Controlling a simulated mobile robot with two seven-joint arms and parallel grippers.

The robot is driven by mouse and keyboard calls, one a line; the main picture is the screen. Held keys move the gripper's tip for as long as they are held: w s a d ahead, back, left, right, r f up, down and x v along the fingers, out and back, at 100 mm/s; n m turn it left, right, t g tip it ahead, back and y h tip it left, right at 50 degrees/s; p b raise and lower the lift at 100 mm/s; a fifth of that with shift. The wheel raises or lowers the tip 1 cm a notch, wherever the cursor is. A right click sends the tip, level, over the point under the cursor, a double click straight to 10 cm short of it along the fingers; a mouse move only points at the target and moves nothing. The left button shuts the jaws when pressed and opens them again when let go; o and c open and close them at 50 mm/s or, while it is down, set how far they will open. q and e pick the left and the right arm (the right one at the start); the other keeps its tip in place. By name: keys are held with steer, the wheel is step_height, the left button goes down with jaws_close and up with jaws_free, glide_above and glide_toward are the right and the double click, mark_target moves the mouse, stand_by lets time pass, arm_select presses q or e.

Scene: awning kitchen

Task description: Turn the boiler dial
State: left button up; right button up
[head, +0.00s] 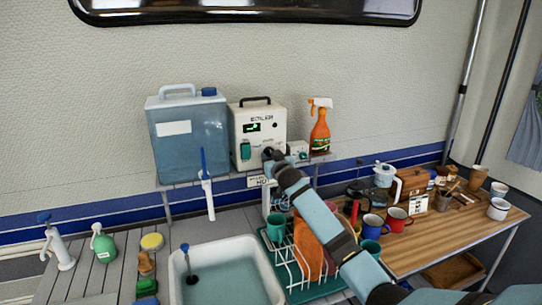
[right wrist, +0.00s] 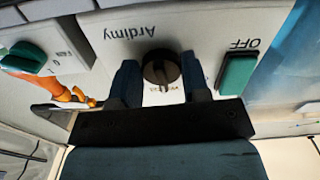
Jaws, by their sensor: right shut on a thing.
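The boiler (head: 262,121) is a white box with a dark handle, a small lit display and a green switch (head: 245,151). It stands on a shelf against the wall. My right gripper (head: 270,154) reaches its lower front from the right and hides the dial in the head view. In the right wrist view, which is upside down, the dark round dial (right wrist: 161,69) sits between the two fingers of the gripper (right wrist: 160,88), which is shut on it. The green switch also shows there, beside the word OFF (right wrist: 238,72). My left gripper is not in view.
A blue water tank (head: 185,138) stands close left of the boiler. A small white box (head: 298,150) and an orange spray bottle (head: 320,128) stand on its right. Below are a sink (head: 180,262), a dish rack (head: 290,272) and a wooden table (head: 440,235) with cups.

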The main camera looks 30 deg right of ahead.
steer(key=n+p, duration=0.1)
steer(key=n, duration=0.6)
steer(key=n+p, duration=0.1)
steer(key=n, duration=0.3)
steer(key=shift+d+r+p, duration=0.25)
steer(key=shift+d+p, duration=0.05)
stand_by(0.3)
steer(key=o, duration=0.8)
steer(key=shift+o, duration=0.2)
steer(key=b+v, duration=0.1)
steer(key=v, duration=1.3)
steer(key=shift+b, duration=0.3)
steer(key=shift+f, duration=0.1)
